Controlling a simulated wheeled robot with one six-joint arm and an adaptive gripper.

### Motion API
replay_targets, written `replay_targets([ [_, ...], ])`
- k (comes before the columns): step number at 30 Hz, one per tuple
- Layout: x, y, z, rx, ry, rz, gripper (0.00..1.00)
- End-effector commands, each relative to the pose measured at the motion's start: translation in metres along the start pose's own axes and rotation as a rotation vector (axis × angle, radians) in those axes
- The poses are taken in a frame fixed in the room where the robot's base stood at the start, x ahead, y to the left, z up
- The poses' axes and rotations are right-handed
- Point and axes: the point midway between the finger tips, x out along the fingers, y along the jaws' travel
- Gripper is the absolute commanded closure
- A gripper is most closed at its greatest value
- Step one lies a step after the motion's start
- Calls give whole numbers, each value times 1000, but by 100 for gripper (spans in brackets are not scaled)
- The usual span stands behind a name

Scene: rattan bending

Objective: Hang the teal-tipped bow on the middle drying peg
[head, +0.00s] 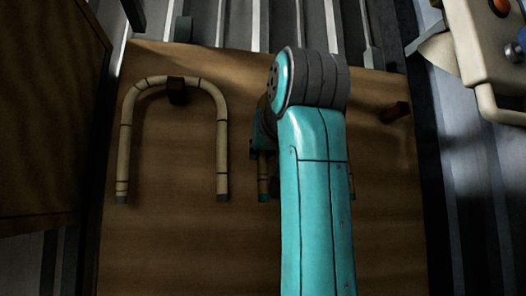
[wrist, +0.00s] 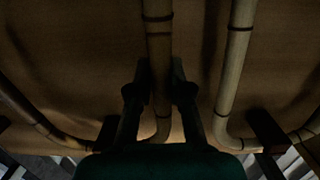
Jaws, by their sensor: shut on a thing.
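The held bow is pale cane with dark bands; its two lower legs (head: 263,178) show on either side of my arm in the head view, with a dark teal tip at the left one. My gripper is shut on one leg (wrist: 159,45) of it, with a finger on each side of the cane (wrist: 160,85). The middle peg (wrist: 107,132) shows in the wrist view, close to the bow's bend. My arm hides the top of the bow and this peg in the head view. I cannot tell whether the bow rests on the peg.
Another bow (head: 222,125) hangs on the left peg (head: 177,92); its near leg (wrist: 236,65) is close beside my gripper. The right peg (head: 394,112) is bare. The brown board (head: 170,250) is clear below. A pale device (head: 485,45) stands at the upper right.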

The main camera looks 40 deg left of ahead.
Motion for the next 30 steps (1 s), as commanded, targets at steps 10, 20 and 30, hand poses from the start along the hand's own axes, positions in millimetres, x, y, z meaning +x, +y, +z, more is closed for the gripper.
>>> replay_targets([
  [10, 0, 0, 0, 0, 0, 0, 52],
  [20, -19, 0, -1, 0, 2, 0, 52],
  [30, -86, 0, -1, 0, 4, 1, 52],
])
